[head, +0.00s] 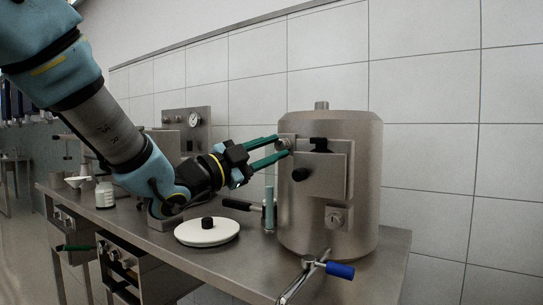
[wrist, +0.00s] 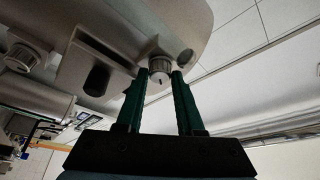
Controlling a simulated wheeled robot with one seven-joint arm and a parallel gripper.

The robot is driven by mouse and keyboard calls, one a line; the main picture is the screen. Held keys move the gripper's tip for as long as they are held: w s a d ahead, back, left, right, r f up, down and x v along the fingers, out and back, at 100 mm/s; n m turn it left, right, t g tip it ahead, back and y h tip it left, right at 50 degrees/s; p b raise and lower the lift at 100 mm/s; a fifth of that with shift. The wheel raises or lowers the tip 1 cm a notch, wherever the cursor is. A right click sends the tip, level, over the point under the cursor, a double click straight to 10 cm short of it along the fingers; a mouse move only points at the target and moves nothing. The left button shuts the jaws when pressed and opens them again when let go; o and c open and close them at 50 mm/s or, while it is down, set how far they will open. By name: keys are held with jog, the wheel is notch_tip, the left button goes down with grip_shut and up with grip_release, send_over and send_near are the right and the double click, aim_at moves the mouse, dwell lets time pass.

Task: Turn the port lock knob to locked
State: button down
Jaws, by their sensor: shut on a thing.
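The steel separator drum (head: 365,190) stands on the right of the table. A square port cover (head: 325,175) with a black handle (head: 300,174) is on its front. The port lock knob, a small ridged metal knob (head: 284,143), sits at the cover's upper left. My gripper (head: 283,148) reaches in from the left, its green fingers shut on this knob. In the wrist view the knob (wrist: 160,68) is between the fingertips (wrist: 160,78), with a short dark mark on its face. I cannot tell from the mark whether it is locked.
A second knob (head: 336,217) is lower on the drum. A white lid (head: 207,232) with a black knob lies on the steel table (head: 240,262). A blue-handled valve (head: 340,270) sticks out at the front. A black-handled lever (head: 238,205) is left of the drum.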

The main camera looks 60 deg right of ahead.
jog(key=c, duration=0.8)
grip_release()
jog(key=shift+a, duration=0.1)
jog(key=b+v, duration=0.2)
jog(key=v, duration=0.8)
jog(key=shift+w+a+f, duration=0.15)
jog(key=shift+a+f, duration=0.1)
